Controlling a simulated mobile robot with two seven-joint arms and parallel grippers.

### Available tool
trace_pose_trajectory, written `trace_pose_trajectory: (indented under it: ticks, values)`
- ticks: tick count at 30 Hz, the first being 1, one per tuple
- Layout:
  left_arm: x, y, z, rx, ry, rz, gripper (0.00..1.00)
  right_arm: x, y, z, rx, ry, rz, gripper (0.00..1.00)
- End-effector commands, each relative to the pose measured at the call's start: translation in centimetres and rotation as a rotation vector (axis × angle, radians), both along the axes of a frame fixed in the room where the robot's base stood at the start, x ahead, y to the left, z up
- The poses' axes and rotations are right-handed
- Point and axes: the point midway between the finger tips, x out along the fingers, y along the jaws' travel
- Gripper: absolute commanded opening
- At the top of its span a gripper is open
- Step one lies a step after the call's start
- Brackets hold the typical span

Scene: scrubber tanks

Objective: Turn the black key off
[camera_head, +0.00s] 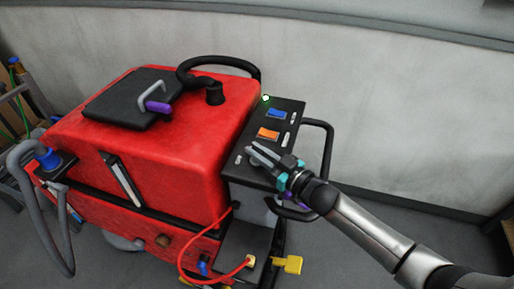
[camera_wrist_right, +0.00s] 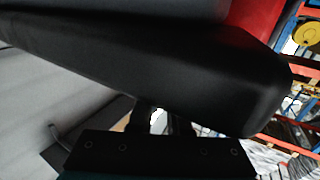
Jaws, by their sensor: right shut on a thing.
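The red scrubber (camera_head: 165,130) carries a black control panel (camera_head: 290,112) at its right end. My right gripper (camera_head: 258,152) is over the near part of this panel, with its grey fingers pointing left. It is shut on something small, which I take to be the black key. The key itself is hidden by the fingers, so its turn position cannot be read. In the right wrist view a large black part (camera_wrist_right: 150,70) fills the middle and hides the fingertips. My left gripper is not in view.
The panel has a blue switch (camera_head: 276,113), an orange switch (camera_head: 268,133) and a lit green light (camera_head: 265,98). A black handle (camera_head: 331,145) loops off its right side. A red cable (camera_head: 182,255) hangs below. A grey wall stands behind; floor at right is clear.

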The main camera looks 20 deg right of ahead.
Motion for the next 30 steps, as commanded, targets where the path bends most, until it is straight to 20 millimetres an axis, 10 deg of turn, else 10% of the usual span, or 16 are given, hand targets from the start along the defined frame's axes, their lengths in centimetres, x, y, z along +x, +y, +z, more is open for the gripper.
trace_pose_trajectory:
  ticks: [30]
  values:
    - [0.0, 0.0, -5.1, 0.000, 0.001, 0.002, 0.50, 0.2, 0.0, 0.3, 0.004, -0.006, 0.488, 0.00]
